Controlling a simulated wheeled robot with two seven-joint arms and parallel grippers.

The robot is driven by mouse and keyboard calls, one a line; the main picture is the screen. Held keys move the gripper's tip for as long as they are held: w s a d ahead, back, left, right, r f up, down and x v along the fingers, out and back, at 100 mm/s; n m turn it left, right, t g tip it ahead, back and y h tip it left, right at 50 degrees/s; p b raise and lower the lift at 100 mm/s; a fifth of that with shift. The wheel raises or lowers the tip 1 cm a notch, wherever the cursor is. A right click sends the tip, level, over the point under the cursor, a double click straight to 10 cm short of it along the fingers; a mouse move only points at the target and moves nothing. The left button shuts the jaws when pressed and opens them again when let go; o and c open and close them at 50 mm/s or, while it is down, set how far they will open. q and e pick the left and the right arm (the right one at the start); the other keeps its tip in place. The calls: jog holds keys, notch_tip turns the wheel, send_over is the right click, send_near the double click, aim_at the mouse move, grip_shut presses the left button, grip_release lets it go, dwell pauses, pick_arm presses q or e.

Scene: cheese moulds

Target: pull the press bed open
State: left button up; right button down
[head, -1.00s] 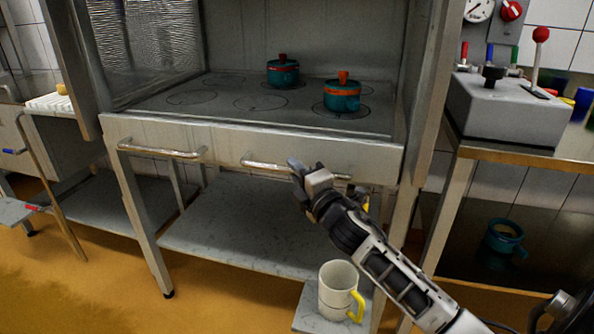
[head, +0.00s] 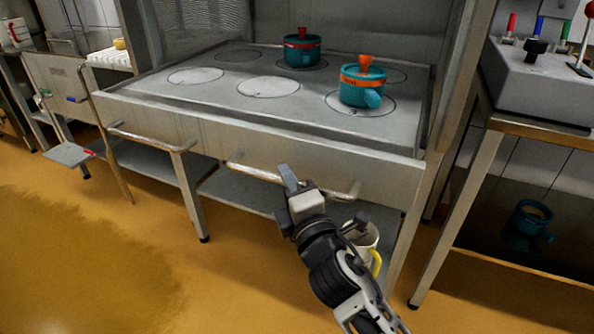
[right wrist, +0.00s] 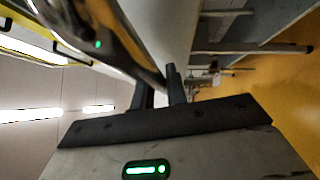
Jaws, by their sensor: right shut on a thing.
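The press bed (head: 215,90) is a grey metal slab with dark ring outlines on top and a steel front panel. Its front stands out past the frame's uprights. The panel carries two bar handles, a left one (head: 150,137) and a right one (head: 255,172). My right gripper (head: 291,182) is shut on the right handle, near its middle. In the right wrist view the shiny bar (right wrist: 125,45) runs down to the black fingers (right wrist: 165,88). A teal mould with a red knob (head: 302,50) and a teal mould with an orange knob (head: 363,85) stand on the bed. My left gripper is out of view.
A cream mug with a yellow handle (head: 366,240) is partly hidden behind my right gripper. A grey control box (head: 545,85) sits on a bench at right, with a teal pot (head: 530,222) lower down. The yellow floor (head: 100,250) is clear at front left.

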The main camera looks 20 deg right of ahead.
jog(key=shift+s+a, duration=1.15)
jog(key=c, duration=1.4)
grip_release()
